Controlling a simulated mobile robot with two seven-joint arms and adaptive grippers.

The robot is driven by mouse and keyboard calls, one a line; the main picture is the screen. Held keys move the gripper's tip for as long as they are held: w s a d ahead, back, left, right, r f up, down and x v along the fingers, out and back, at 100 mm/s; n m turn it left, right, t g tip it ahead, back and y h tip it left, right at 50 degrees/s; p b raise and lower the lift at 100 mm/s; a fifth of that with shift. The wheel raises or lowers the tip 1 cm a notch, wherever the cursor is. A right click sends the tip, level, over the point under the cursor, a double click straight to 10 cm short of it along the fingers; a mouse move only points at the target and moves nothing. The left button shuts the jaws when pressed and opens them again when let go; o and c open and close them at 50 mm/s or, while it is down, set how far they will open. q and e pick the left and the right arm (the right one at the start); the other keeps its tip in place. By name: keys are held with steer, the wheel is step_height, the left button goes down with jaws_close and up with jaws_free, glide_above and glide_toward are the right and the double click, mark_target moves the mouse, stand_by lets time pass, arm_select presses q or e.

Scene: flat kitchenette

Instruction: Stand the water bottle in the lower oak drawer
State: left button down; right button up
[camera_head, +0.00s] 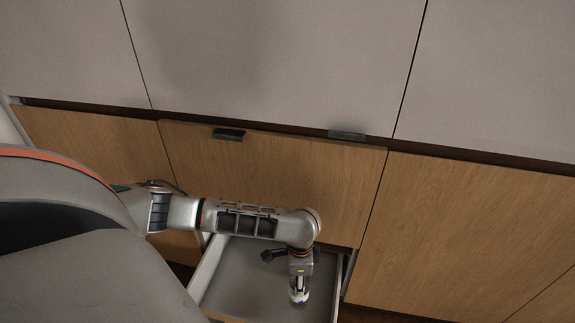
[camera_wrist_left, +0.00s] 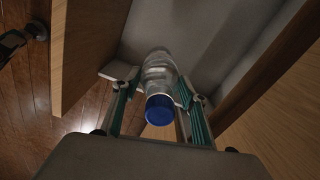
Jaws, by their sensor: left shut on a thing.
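The water bottle (camera_wrist_left: 159,82) is clear with a blue cap, and in the left wrist view it sits between the fingers of my left gripper (camera_wrist_left: 160,98). My left gripper is shut on it near the cap. In the head view my left gripper (camera_head: 299,284) is over the open lower oak drawer (camera_head: 245,280). The bottle's lower end points into the drawer's grey interior; I cannot tell whether it touches the drawer floor. In the head view the bottle is mostly hidden under the gripper.
The upper oak drawer front (camera_head: 270,180) with a dark handle (camera_head: 229,134) is closed above the open drawer. Oak panels flank it on both sides, with grey panels (camera_head: 270,60) above. The grey drawer floor is bare around the bottle. A dark wood floor (camera_wrist_left: 25,100) shows outside the drawer.

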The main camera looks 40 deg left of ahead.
mark_target(297, 307)
arm_select(q)
steer(key=f+b, duration=0.2)
steer(key=f, duration=0.2)
steer(key=f+b, duration=0.1)
steer(key=f, duration=0.4)
steer(key=f+b, duration=0.2)
steer(key=f, duration=0.2)
steer(key=shift+s+f+b, duration=0.3)
steer(key=shift+f+b, duration=0.05)
steer(key=shift+f, duration=0.05)
steer(key=shift+w+f, duration=0.15)
steer(key=shift+w, duration=0.1)
step_height(297, 307, down, 4)
steer(key=shift+b, duration=1.2)
arm_select(e)
steer(key=w+a+r+m+t+y, duration=0.1)
steer(key=w+a+r+m+y, duration=0.1)
steer(key=a, duration=0.5)
steer(key=shift+w+a+r+m+t, duration=0.3)
steer(key=shift+a+r+m, duration=0.15)
steer(key=shift+r, duration=0.45)
arm_select(q)
steer(key=shift+d+f, duration=0.1)
steer(key=shift+f, duration=0.05)
steer(key=c, duration=1.2)
jaws_free()
steer(key=shift+o, duration=0.2)
steer(key=shift+f, duration=0.1)
arm_select(e)
steer(key=shift+s+d+f, duration=0.1)
